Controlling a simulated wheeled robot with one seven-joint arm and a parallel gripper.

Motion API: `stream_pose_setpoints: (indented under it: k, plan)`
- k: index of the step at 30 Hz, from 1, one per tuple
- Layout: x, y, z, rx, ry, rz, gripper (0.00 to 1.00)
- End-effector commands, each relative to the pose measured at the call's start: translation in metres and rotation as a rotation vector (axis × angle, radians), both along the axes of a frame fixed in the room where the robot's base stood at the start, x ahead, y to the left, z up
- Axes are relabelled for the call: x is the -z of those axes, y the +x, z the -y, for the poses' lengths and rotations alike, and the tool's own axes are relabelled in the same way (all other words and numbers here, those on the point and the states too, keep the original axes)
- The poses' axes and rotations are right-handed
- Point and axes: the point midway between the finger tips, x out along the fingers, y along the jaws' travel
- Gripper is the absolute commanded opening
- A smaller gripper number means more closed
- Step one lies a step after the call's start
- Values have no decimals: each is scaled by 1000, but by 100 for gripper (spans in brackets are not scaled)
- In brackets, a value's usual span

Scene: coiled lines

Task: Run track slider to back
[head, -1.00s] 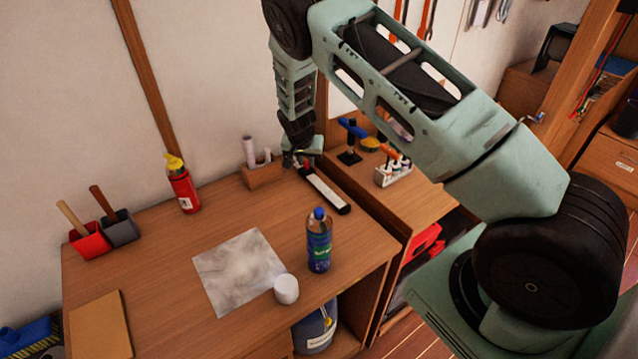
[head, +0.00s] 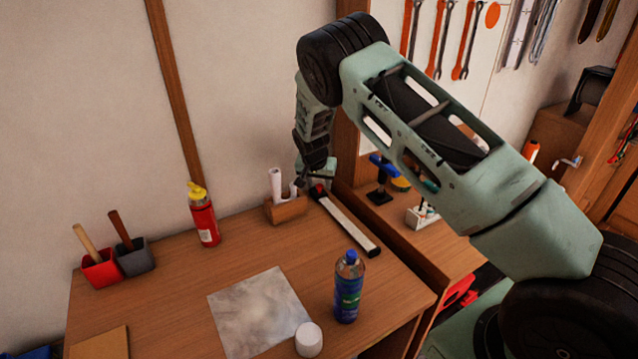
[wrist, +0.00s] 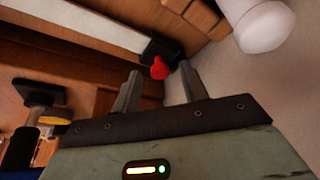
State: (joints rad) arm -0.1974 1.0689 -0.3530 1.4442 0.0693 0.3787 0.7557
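The track (head: 348,222) is a long white strip with dark ends, lying front to back near the table's right edge. Its red slider knob (head: 318,190) is at the back end. In the wrist view the red knob (wrist: 160,69) shows against a black block at the end of the white track (wrist: 85,22). My gripper (wrist: 160,76) is open, and the knob appears between its two fingertips. I cannot tell whether a finger touches it. In the head view my gripper (head: 312,184) is just above the track's back end, its fingers hard to make out.
A wooden holder with white rolls (head: 285,209) stands close left of the track's back end. Blue-handled tool (head: 382,178) stands right.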

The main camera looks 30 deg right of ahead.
Motion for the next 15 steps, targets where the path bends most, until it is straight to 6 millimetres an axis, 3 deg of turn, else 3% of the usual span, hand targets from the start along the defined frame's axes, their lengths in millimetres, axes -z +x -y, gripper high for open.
stream_pose_setpoints:
  k: [9,15]
  plan:
    - [-2,0,-1,0,0,0,43]
    - [-24,-7,-7,-1,-1,3,43]
